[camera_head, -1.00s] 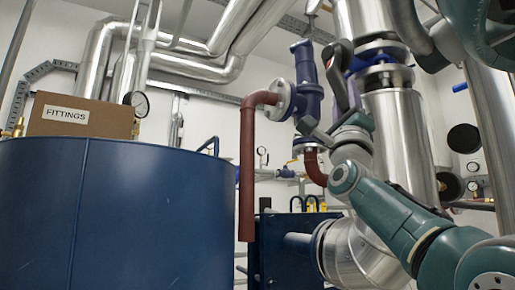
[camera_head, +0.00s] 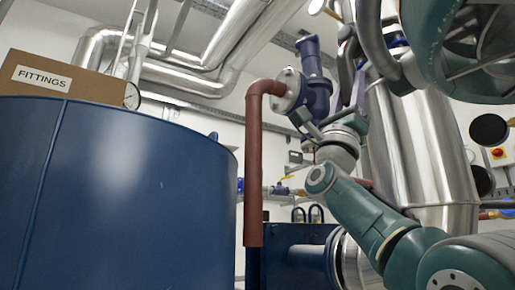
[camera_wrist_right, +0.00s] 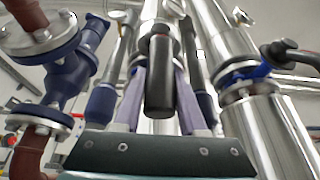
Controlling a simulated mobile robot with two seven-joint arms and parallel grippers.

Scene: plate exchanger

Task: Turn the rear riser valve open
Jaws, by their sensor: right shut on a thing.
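My right gripper (camera_wrist_right: 160,110) is shut on a black lever handle (camera_wrist_right: 159,80), which stands between its two pale purple fingers in the right wrist view. The handle lies in front of a silver riser pipe; its valve body is mostly hidden behind it. In the head view my right gripper (camera_head: 352,88) reaches up beside a dark lever, and its contact there is hard to make out. A second valve with a blue collar (camera_wrist_right: 244,75) sits on the silver riser at right, its black lever (camera_wrist_right: 290,50) pointing right. My left gripper is not in view.
A blue flanged valve body (camera_head: 314,75) with a red-brown pipe (camera_head: 253,170) stands close left of my right wrist. A large blue tank (camera_head: 120,190) with a FITTINGS box (camera_head: 65,75) fills the left. A thick silver pipe (camera_head: 420,150) stands at right.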

